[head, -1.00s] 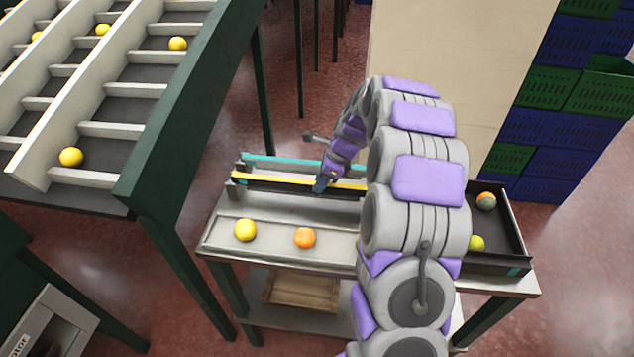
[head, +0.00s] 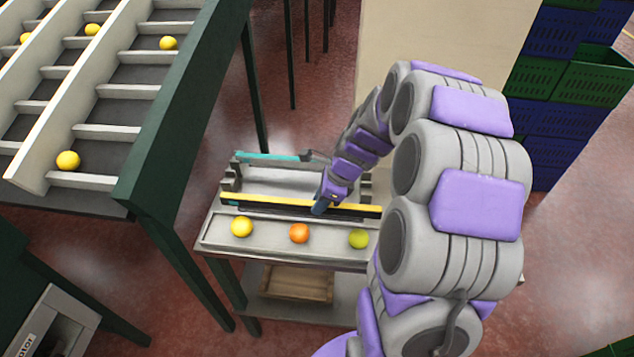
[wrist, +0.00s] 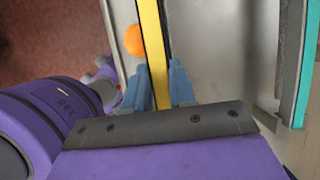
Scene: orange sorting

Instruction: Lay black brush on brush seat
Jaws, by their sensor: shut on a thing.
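The black brush is a long bar with a yellow top and dark bristles (head: 275,208), and it also shows in the wrist view (wrist: 151,30). My gripper (head: 322,204) is shut on it near its middle. In the wrist view, the blue-grey fingers (wrist: 160,88) lie on both sides of the bar. The bar is level, above the rear edge of the fruit tray. Grey brackets (head: 230,180) stand behind its left end; they look like part of the brush seat, but I cannot tell its exact shape. My arm hides part of the right side.
A teal-topped bar (head: 268,157) lies at the back of the table. A yellow fruit (head: 241,227), an orange (head: 299,233) and a green fruit (head: 358,239) sit in the front tray (head: 215,236). A sloped sorting rack (head: 85,125) stands at left.

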